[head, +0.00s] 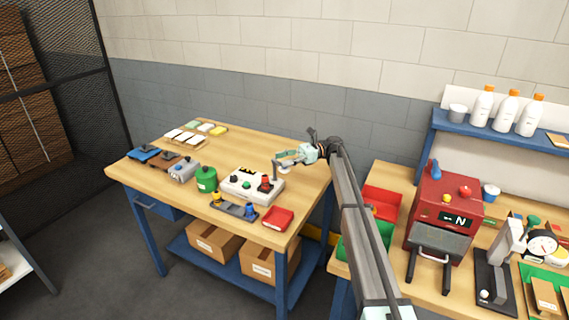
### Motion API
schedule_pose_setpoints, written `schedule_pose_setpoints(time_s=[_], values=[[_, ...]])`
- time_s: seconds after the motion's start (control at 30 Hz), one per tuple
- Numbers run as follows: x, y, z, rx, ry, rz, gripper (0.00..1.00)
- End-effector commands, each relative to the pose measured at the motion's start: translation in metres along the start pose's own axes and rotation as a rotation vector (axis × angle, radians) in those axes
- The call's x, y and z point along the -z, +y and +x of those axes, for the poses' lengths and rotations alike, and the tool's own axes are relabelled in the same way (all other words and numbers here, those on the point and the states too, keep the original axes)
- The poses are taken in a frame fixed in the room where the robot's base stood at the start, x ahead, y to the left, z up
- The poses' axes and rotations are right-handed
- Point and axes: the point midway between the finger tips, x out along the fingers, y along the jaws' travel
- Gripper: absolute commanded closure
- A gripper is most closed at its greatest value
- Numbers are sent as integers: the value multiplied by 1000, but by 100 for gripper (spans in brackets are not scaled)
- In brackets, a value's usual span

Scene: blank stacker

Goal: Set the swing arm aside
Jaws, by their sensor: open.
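A white box-shaped unit (241,191) with a green knob, a dark knob and a red piece on top stands on the wooden table at the left. A small grey upright post (275,170) rises at its back right; a short pale arm with a white disc (286,169) seems to reach right from it, and I take this for the swing arm. My gripper (287,158) is open at the back right of this unit, close to the pale arm. Whether they touch cannot be told at this size.
A green canister (206,179), a grey tray with yellow and blue pieces (234,208) and a red block (278,217) stand close around the unit. A red machine (444,205) and red and green bins (382,201) stand on the right bench.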

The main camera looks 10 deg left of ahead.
Motion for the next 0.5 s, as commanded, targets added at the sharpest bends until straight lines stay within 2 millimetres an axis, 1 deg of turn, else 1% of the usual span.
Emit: schedule_pose_setpoints(time_s=[0.03, 0.3, 0.4, 0.5], values=[[-8, 0, 0, 0, 0, -1, 48], [-56, 0, 0, 0, 0, -2, 48], [-69, 0, 0, 0, 0, -1, 48], [-77, 0, 0, 1, 0, -1, 48]])
